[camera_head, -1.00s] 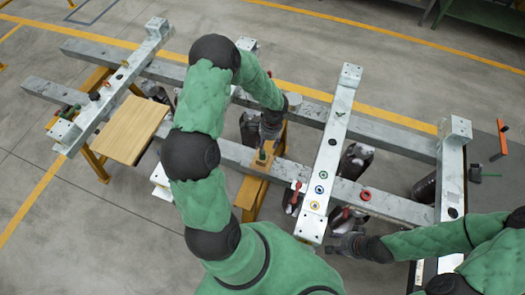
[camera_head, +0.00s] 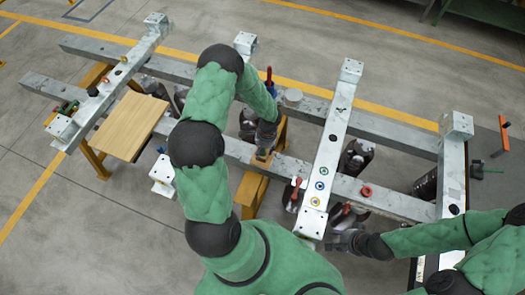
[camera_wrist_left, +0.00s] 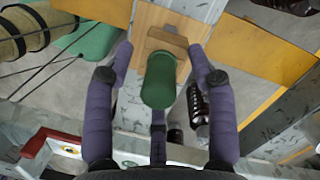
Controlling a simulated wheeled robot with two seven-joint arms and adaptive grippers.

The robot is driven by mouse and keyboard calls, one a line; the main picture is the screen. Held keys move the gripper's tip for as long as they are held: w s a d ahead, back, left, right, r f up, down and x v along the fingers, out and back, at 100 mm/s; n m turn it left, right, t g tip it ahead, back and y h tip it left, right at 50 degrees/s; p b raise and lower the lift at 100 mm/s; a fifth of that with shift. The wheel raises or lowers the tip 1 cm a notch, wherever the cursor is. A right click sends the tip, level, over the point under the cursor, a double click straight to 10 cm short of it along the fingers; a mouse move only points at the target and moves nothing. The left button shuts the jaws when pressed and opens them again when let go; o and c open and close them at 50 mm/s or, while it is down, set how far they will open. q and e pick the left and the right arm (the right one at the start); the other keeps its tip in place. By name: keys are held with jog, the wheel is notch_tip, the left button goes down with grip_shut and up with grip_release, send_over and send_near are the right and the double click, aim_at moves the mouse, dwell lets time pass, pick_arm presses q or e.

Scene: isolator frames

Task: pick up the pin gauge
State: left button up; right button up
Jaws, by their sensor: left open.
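The pin gauge shows a green cylindrical handle (camera_wrist_left: 160,82) in the left wrist view, standing at a small wooden block (camera_wrist_left: 166,42) on the steel beam. Its lower part is hidden. My left gripper (camera_wrist_left: 160,56) is open, with one finger on each side of the handle and gaps on both sides. In the head view my left gripper (camera_head: 265,148) is right over the wooden block (camera_head: 263,160) and hides most of the handle. My right gripper (camera_head: 342,243) is low at the right near the front beam; its jaws are too small to read.
Steel beams (camera_head: 400,205) and crossbars (camera_head: 328,150) form a frame around the work spot. A red ring (camera_head: 366,191) and a red-handled tool (camera_head: 296,190) are on the right. A wooden board (camera_head: 122,127) lies at left. Dark bottles (camera_head: 355,157) stand below the beams.

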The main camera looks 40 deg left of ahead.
pick_arm(q)
grip_shut()
jog(key=shift+r, duration=0.1)
jog(key=shift+r, duration=0.6)
notch_tip(320, 180, up, 2)
jog(key=shift+d+r, duration=0.1)
jog(key=shift+r, duration=0.05)
jog(key=s+d+r+p, duration=0.1)
jog(key=s+d+r, duration=0.5)
jog(key=d+r, duration=0.3)
jog(key=d, duration=0.3)
jog(key=shift+s+r, duration=0.2)
jog(key=shift+d, duration=0.1)
jog(key=shift+r, duration=0.15)
